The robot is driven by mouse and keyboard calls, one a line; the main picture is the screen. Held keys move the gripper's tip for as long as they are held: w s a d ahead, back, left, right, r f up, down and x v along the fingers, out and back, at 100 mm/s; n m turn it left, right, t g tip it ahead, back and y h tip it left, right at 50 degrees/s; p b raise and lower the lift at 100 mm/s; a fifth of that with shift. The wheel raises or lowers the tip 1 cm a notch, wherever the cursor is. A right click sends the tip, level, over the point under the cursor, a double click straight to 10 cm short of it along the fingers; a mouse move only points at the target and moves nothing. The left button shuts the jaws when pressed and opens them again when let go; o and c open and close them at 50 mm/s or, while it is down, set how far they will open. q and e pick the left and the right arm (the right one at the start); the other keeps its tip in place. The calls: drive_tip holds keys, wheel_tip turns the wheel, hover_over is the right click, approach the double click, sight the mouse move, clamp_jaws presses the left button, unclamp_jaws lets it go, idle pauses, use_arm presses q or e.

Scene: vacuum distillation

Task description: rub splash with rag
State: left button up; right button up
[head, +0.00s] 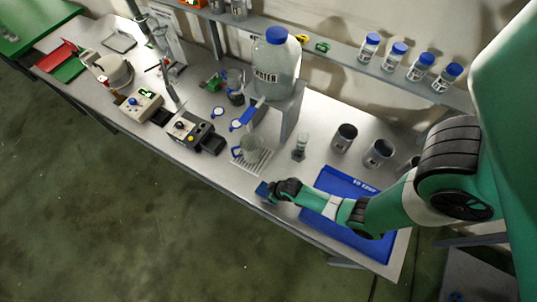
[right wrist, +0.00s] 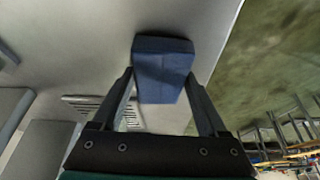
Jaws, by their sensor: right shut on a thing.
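My right gripper (right wrist: 164,92) is shut on a folded dark blue rag (right wrist: 163,68), with a finger on either side of it. In the head view the rag (head: 263,189) shows at the tip of my right gripper (head: 270,191), near the front edge of the table (head: 225,170). In the right wrist view the grey table surface (right wrist: 80,45) lies behind the rag; I cannot tell whether the rag touches it. I cannot make out a splash in either view. My left gripper is not in view.
A blue tray (head: 345,237) lies under my right arm. A slotted drain plate (head: 257,162) with a glass beaker (head: 248,149) is just behind the rag. A large water bottle (head: 276,62) stands on a raised stand. Metal cups (head: 344,138) stand at the right.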

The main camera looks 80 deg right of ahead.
wheel_tip(320, 180, up, 4)
drive_tip(key=shift+f+p, duration=0.1)
drive_tip(key=shift+p, duration=1.1)
wheel_tip(320, 180, up, 4)
drive_tip(key=p, duration=0.4)
drive_tip(key=shift+r, duration=0.2)
